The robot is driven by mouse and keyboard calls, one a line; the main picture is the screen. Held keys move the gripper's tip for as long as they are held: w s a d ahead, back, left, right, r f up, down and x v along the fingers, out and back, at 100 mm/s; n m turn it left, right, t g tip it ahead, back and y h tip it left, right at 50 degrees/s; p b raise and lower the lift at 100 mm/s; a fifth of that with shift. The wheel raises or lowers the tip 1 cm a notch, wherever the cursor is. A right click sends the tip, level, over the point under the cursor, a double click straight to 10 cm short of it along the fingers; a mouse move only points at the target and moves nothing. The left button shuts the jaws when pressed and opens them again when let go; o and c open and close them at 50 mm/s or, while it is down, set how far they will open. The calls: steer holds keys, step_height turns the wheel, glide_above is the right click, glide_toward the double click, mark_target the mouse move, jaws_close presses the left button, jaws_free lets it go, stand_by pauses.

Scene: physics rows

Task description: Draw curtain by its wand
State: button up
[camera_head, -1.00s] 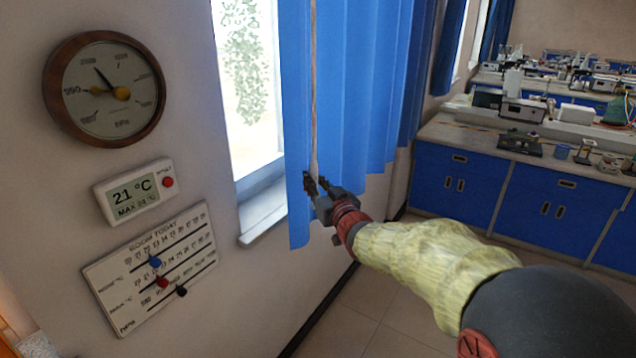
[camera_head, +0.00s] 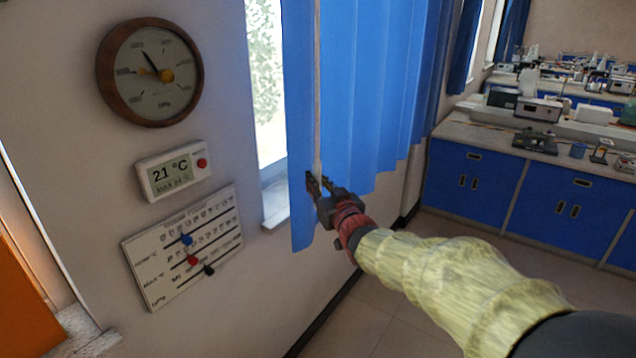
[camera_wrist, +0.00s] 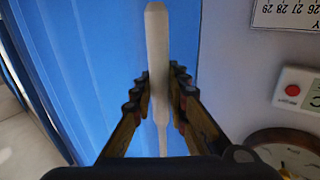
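The blue curtain (camera_head: 375,90) hangs over the right part of the window (camera_head: 264,80), leaving a narrow bright strip bare at the left. Its pale wand (camera_head: 316,90) hangs upright near the curtain's left edge. My gripper (camera_head: 318,180) is at the wand's lower end, in front of the curtain. In the wrist view the wand (camera_wrist: 157,40) runs between both fingers of my gripper (camera_wrist: 159,88), which close on it from either side. The curtain (camera_wrist: 95,60) lies behind the wand there.
On the wall at left are a round dial (camera_head: 150,72), a small thermometer display (camera_head: 172,172) and a slider board (camera_head: 185,245). The window sill (camera_head: 275,203) juts out beside the curtain. Blue lab cabinets (camera_head: 470,185) stand at right, with open floor before them.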

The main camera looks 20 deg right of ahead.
steer(key=shift+o, duration=1.2)
steer(key=shift+s+a+f, duration=0.1)
steer(key=shift+s+a, duration=0.05)
steer(key=shift+a, duration=0.15)
steer(key=shift+o, duration=1.2)
steer(key=shift+d, duration=0.1)
steer(key=s, duration=1.2)
steer(key=shift+d, duration=0.45)
